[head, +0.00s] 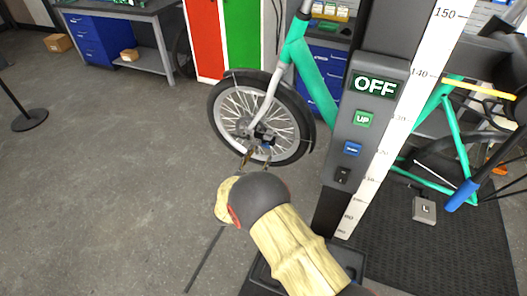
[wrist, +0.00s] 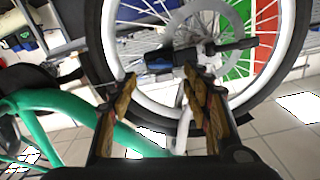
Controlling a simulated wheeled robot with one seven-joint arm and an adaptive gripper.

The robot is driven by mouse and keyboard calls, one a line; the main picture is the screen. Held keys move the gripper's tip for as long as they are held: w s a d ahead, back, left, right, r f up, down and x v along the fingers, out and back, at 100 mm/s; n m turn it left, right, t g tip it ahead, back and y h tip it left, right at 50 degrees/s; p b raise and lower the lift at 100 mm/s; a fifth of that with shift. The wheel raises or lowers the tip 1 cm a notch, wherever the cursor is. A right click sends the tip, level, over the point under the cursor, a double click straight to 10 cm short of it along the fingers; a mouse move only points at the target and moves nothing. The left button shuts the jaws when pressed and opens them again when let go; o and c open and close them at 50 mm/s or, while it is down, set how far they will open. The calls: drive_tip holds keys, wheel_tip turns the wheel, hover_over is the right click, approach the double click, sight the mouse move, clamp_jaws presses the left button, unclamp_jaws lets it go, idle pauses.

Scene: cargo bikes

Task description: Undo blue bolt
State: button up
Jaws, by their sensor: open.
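A teal cargo bike (head: 312,75) is beside the lift column, with its spoked front wheel (head: 228,112) off to the column's left. A small blue part, seemingly the blue bolt (head: 266,147), is at the wheel hub. In the wrist view the blue-and-black bolt (wrist: 158,59) lies across the hub, in front of the brake disc (wrist: 222,28), with a black rod reaching right. My gripper (head: 256,160) is just below the hub. In the wrist view my gripper (wrist: 162,83) has its two fingers spread, with the bolt beyond the gap between the tips. Contact cannot be told.
The lift column (head: 370,110) with its OFF display and buttons stands close right of my arm. A black mat (head: 440,245) lies at right. A workbench (head: 120,30) and red and green cabinets (head: 203,40) stand behind.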

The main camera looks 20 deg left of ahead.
sight(265, 147)
drive_tip(key=shift+w+d+b, duration=0.15)
drive_tip(key=shift+w+b, duration=0.3)
drive_tip(key=shift+w, duration=1.85)
drive_tip(key=c, duration=1.1)
